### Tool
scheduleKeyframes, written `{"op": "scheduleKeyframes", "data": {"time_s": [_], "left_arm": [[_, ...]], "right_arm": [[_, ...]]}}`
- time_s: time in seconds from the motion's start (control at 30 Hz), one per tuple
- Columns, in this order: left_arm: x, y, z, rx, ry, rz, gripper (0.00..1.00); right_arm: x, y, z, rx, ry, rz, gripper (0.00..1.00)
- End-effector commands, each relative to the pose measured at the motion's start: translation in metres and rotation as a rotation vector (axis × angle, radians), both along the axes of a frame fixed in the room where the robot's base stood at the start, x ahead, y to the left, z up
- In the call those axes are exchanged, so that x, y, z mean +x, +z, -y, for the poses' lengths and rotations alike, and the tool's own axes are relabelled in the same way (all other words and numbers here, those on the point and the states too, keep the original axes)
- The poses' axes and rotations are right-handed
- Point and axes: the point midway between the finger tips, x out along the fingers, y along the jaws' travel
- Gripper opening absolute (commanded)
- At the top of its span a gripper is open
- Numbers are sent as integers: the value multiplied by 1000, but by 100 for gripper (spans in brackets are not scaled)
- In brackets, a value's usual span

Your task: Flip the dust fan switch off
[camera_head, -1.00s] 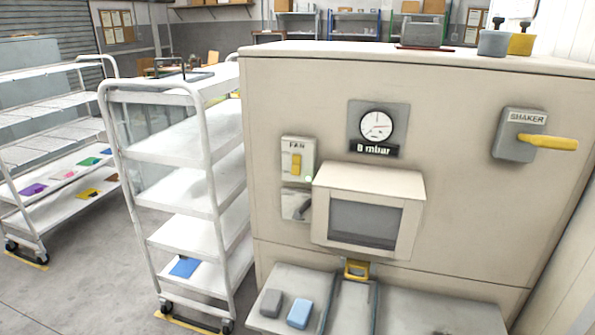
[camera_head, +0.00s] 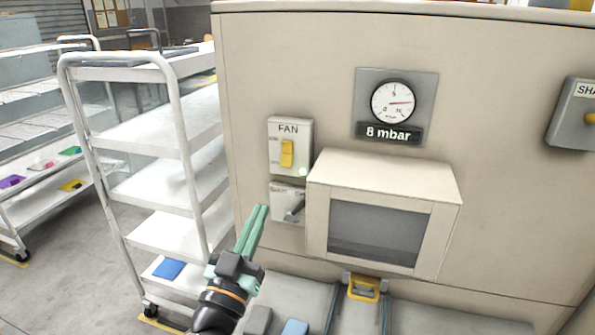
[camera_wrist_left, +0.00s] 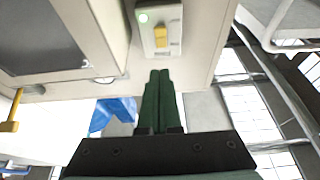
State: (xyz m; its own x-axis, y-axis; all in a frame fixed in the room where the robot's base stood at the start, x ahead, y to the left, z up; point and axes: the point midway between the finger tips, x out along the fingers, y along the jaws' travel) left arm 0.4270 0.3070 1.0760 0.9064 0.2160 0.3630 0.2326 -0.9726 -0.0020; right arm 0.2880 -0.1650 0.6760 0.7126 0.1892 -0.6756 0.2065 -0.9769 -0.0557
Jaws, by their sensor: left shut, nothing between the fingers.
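The dust fan switch is a grey box labelled FAN (camera_head: 290,147) on the front of a beige cabinet. It has a yellow rocker (camera_head: 287,154) and a lit pale green lamp at its lower right. The switch box (camera_wrist_left: 147,30) and yellow rocker (camera_wrist_left: 161,37) also show in the left wrist view, just beyond my fingertips. My left gripper (camera_head: 261,208) has green fingers that are shut and empty. It is below and left of the switch, apart from it in the picture. Its fingers (camera_wrist_left: 160,75) point toward the switch in the wrist view. My right gripper is not in view.
A smaller grey box with a lever (camera_head: 288,204) sits right below the fan switch. A windowed hood (camera_head: 385,215) juts out to its right. A gauge panel (camera_head: 394,105) reads 8 mbar. A white shelf cart (camera_head: 150,135) stands left of the cabinet.

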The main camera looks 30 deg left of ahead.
Motion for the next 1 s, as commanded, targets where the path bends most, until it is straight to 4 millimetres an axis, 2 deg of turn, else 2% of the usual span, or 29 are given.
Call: {"op": "scheduleKeyframes", "data": {"time_s": [0.37, 0.53, 0.67, 1.0], "left_arm": [[-1, 4, -1, 1, 1, 13, 0], [8, 10, -2, 2, 1, 13, 0], [26, 21, -7, 3, 2, 14, 0], [88, 46, -22, 3, 2, 14, 0]], "right_arm": [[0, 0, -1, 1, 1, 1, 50], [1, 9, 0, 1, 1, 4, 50], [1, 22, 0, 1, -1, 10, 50], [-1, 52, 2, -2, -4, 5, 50]]}}
